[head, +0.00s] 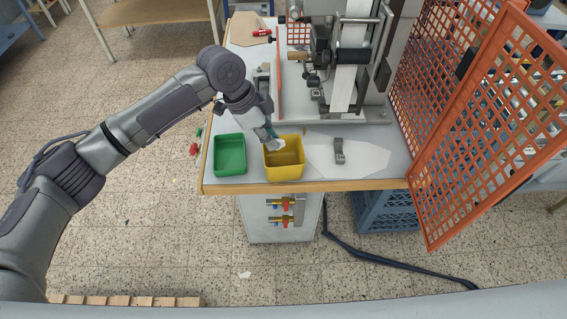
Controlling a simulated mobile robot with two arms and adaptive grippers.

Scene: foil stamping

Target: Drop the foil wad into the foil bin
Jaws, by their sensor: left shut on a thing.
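My left gripper (268,131) reaches in from the left and points down over the back left part of the yellow bin. It is shut on a small, pale, crumpled foil wad (275,144), which shows at the fingertips above the bin's opening. The yellow bin (285,172) stands at the front edge of the table and looks empty inside where I can see it. A green bin (230,167) stands just left of it. I cannot tell from any label which bin is the foil bin. My right gripper is not in view.
The stamping machine (351,70) stands behind on the table (330,180). A grey metal part (339,151) lies on a pale sheet (368,157) right of the yellow bin. An orange mesh guard (480,100) stands open on the right. A blue crate (385,211) is under the table.

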